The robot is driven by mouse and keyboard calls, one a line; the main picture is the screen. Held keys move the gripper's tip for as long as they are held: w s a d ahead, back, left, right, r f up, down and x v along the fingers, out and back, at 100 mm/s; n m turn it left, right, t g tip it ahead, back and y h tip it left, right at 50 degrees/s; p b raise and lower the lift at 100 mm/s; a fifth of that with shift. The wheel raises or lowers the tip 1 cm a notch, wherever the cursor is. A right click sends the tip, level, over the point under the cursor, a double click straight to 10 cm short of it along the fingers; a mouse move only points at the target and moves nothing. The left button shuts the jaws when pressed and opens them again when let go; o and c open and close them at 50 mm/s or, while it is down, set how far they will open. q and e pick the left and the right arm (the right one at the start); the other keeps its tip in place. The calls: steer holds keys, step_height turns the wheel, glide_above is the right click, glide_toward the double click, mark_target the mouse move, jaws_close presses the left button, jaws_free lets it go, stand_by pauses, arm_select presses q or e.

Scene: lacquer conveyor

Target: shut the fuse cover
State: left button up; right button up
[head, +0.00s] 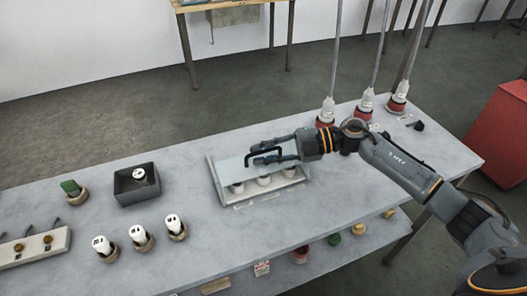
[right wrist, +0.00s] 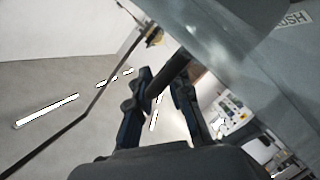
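The fuse cover (head: 228,169) is a clear panel with a black bar handle, on the fuse box (head: 213,186) in the middle of the bench in the head view. It looks raised and tilted, with several white fuses (head: 264,181) showing below it. My right gripper (head: 256,154) is at the handle, its fingers apart on either side of it. In the right wrist view the two dark fingers (right wrist: 162,88) are spread, with a dark bar (right wrist: 170,72) passing between them; contact is unclear. My left gripper is not in view.
Left of the box stand a dark square bin (head: 122,190), several white fuses in round holders (head: 142,236) and a switch panel (head: 50,258). Red-based plugs (head: 327,118) with cords stand at the back right. A red cabinet (head: 500,135) is at far right.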

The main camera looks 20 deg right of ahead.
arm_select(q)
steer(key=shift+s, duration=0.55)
arm_select(e)
steer(key=v, duration=1.2)
